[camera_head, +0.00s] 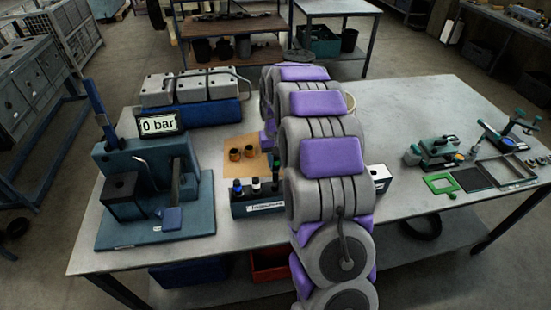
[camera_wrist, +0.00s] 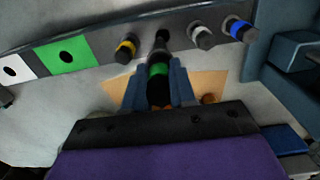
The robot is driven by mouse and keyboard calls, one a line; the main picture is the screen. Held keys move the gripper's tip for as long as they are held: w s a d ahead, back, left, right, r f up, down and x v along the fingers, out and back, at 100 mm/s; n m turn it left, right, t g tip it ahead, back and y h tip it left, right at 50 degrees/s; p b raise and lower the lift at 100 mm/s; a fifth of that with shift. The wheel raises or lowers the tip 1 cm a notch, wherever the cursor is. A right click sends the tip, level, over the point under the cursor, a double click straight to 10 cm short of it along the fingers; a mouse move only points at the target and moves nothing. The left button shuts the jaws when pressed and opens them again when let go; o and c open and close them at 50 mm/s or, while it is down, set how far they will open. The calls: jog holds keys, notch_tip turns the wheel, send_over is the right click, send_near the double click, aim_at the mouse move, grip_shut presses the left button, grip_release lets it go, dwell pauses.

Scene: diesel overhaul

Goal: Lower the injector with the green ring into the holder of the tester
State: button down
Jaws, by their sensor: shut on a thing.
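In the wrist view my gripper (camera_wrist: 160,80) is shut on the injector with the green ring (camera_wrist: 159,70). Its dark end points toward the rack (camera_wrist: 100,49); I cannot tell whether it is clear of the rack. The tester (camera_head: 150,165) stands at the left of the table, with a lever and a display (camera_head: 158,124) reading 0 bar. A black block (camera_head: 122,190) at its front left may be the holder. Part of the tester's teal body shows at the right of the wrist view (camera_wrist: 292,50).
The rack also holds injectors with a yellow ring (camera_wrist: 126,48), a white ring (camera_wrist: 201,36) and a blue ring (camera_wrist: 239,29). Its green field (camera_wrist: 66,57) has an empty-looking hole. Two brass parts (camera_head: 241,153) lie behind the rack. Bare table lies between tester and rack.

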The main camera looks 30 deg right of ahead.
aim_at(275, 168)
jog(key=shift+d, duration=0.1)
jog(key=shift+a+f, duration=0.1)
jog(key=shift+a, duration=0.2)
jog(key=shift+f, duration=0.25)
jog(key=shift+d+f, duration=0.2)
jog(key=shift+f, duration=0.5)
jog(key=shift+a+f, duration=0.15)
jog(key=shift+f, duration=0.55)
jog(key=shift+a, duration=0.15)
